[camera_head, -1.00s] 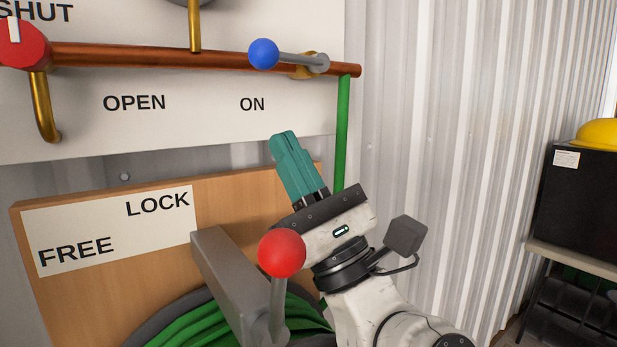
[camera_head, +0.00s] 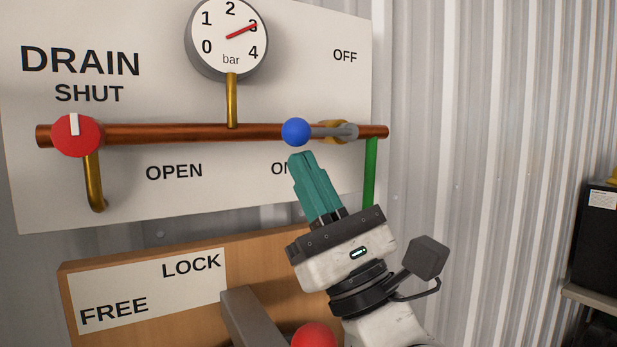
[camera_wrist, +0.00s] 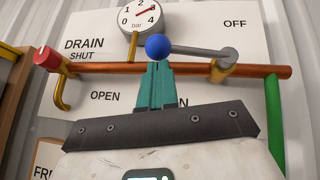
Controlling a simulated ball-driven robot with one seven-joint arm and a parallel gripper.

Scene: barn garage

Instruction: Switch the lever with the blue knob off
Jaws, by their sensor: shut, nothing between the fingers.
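The blue knob (camera_head: 296,132) sits at the left end of a grey lever (camera_head: 330,132), which lies along the copper pipe (camera_head: 205,133). The lever's pivot is at a brass fitting near the pipe's right end. The "ON" label is below the knob, partly hidden by my gripper, and the "OFF" label (camera_head: 345,56) is above right. My gripper (camera_head: 299,157) is shut and empty, its teal fingers pointing up just below the knob. In the wrist view the knob (camera_wrist: 158,46) shows right at the fingertips; I cannot tell whether they touch.
A red tap (camera_head: 76,136) points to "SHUT" on the pipe's left. The gauge (camera_head: 227,38) above reads about 3 bar. A green hose (camera_head: 369,172) hangs below the pipe's right end. A red ball knob (camera_head: 315,337) stands below my gripper. The corrugated wall at right is clear.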

